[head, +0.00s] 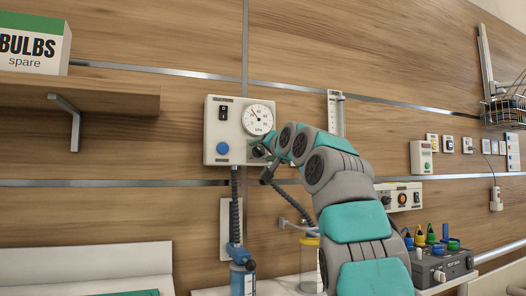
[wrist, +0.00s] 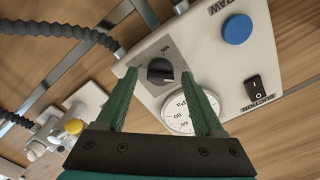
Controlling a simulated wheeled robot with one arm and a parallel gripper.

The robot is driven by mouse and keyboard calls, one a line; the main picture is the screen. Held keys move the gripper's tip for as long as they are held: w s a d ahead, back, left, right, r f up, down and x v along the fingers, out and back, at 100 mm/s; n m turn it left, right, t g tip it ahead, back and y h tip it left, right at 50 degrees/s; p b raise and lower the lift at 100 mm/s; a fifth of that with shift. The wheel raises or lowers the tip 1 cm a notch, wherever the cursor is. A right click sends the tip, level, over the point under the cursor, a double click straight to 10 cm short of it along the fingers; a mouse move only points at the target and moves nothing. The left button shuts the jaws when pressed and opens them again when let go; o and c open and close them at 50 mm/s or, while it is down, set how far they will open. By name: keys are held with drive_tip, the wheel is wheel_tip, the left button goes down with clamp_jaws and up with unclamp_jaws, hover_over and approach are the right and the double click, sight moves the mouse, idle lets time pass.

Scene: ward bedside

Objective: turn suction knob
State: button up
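The suction unit, a white wall box (head: 235,142), has a round dial gauge (head: 257,119), a black rocker switch (head: 222,113) and a blue button (head: 222,148). In the wrist view, its dark round knob (wrist: 160,72) has a raised grip with a white pointer mark, and printed marks surround it. My gripper (wrist: 156,77) is open, with one green finger on either side of the knob. Gaps show between knob and fingers. The gauge (wrist: 180,117) lies partly behind the right finger. In the head view my gripper (head: 266,160) is at the box's lower right and largely covers the knob area.
Ribbed dark hoses (head: 235,208) hang below the box, one close to my gripper. A jar with a yellow lid (head: 310,256) stands below. A shelf (head: 85,97) with a spare bulbs box (head: 36,44) is at left. A grey device (head: 443,266) is at right.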

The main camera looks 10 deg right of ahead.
clamp_jaws()
idle(0.3)
drive_tip(key=shift+n, duration=0.6)
drive_tip(key=shift+o, duration=0.5)
unclamp_jaws()
drive_tip(key=shift+s, duration=0.1)
